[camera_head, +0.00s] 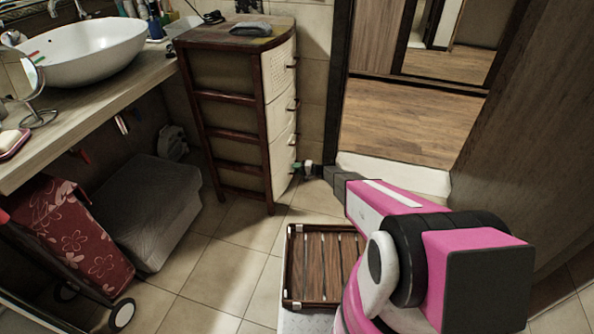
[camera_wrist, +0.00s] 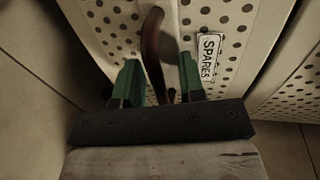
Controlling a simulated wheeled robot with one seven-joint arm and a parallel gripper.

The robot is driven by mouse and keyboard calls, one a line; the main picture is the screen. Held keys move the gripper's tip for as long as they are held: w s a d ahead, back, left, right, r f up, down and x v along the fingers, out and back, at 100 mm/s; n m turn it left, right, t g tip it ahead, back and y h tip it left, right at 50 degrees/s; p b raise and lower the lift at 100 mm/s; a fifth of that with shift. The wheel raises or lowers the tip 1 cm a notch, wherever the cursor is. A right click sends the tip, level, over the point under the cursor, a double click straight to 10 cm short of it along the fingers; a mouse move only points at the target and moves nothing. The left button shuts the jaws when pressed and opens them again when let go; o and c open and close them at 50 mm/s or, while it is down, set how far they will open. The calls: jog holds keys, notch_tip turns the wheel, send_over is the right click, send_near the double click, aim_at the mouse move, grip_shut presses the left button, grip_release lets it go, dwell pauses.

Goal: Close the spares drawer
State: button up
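The spares drawer shows in the wrist view as a cream perforated front (camera_wrist: 232,25) with a white label (camera_wrist: 209,57) reading SPARES. A curved dark brown handle (camera_wrist: 152,38) lies between my two green fingers. My gripper (camera_wrist: 160,72) is open around the handle; I cannot tell whether either finger touches it. In the head view my gripper (camera_head: 308,168) is at the front of the low part of the wooden drawer cabinet (camera_head: 235,135), by the lowest drawer front (camera_head: 282,160). How far the drawer stands out is hard to tell.
A slatted wooden mat (camera_head: 322,265) lies on the tiled floor in front of the cabinet. A grey box (camera_head: 150,205) and a red floral bag (camera_head: 85,240) stand under the washbasin counter (camera_head: 85,108). A wood-panelled wall (camera_head: 520,130) is at right. Bare tiles lie left of the mat.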

jog(key=v, duration=1)
jog(key=shift+d, duration=0.4)
jog(key=shift+s, duration=0.1)
jog(key=s+d+r+n+g+h, duration=0.2)
jog(key=s+r+n+g+h, duration=0.3)
jog(key=s+r, duration=1.2)
jog(key=s+d+r+m+h, duration=0.1)
jog(key=s+d+r+h, duration=0.4)
jog(key=s+r, duration=0.3)
jog(key=s+d+r+m+t+h, duration=0.1)
jog(key=s+d+r+h, duration=0.4)
jog(key=s+r, duration=0.3)
jog(key=shift+s+d, duration=0.45)
jog(key=shift+s, duration=0.5)
